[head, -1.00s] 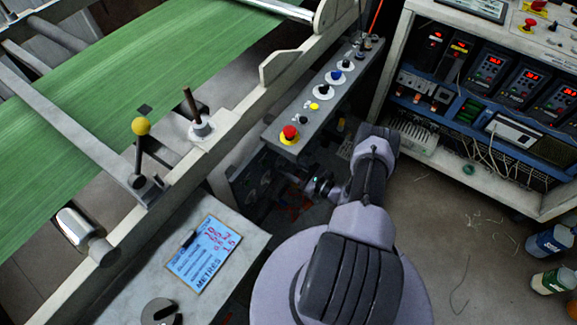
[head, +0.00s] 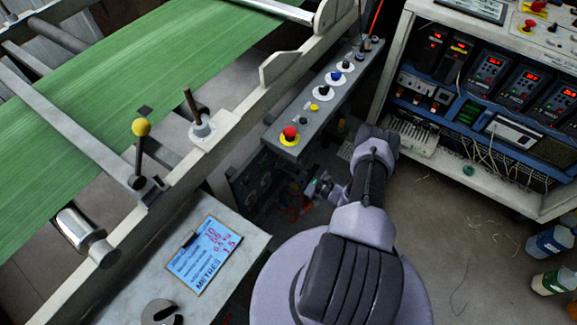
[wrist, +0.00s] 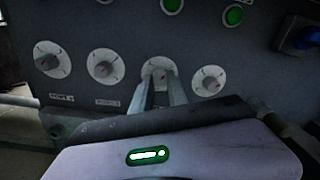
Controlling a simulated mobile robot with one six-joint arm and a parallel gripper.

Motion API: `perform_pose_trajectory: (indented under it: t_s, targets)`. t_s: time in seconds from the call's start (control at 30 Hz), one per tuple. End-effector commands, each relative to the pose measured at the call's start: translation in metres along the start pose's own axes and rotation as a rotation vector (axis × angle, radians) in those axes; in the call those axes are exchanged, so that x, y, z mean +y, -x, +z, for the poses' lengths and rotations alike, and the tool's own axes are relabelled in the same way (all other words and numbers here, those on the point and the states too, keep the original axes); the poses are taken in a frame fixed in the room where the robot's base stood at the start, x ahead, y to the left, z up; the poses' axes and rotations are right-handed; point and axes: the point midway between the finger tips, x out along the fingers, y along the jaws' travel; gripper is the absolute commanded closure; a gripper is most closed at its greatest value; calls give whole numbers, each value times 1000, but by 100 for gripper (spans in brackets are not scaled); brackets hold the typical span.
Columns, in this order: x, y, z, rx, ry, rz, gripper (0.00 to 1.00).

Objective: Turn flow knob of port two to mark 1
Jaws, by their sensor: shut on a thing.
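The wrist view shows a grey panel with several round flow knobs in a row on pale dials. My gripper (wrist: 162,90) reaches to the third dial from the left, its two fingers close together on that knob (wrist: 158,73). The fingers hide the knob's lower part and any label under it. The first knob (wrist: 52,64) and second knob (wrist: 104,68) stand free to the left, with small labels too blurred to read. Another knob (wrist: 209,80) stands free to the right. The dial marks are too small to read. In the head view my gripper is low beside the machine, its fingertips unclear.
Green buttons (wrist: 234,15) and a blue switch (wrist: 300,38) sit above the knobs. A control box with a red stop button (head: 290,134) overhangs near my arm. A cabinet (head: 484,120) stands to the right.

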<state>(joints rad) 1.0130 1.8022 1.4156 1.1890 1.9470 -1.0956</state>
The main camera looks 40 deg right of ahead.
Motion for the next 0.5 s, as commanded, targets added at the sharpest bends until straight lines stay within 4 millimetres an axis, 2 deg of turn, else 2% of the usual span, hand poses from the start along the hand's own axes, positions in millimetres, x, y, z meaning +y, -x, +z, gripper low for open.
perform_pose_trajectory:
  t_s: [0.5]
  targets:
    - [-1, 0, 0, -14, 483, -4, 100]
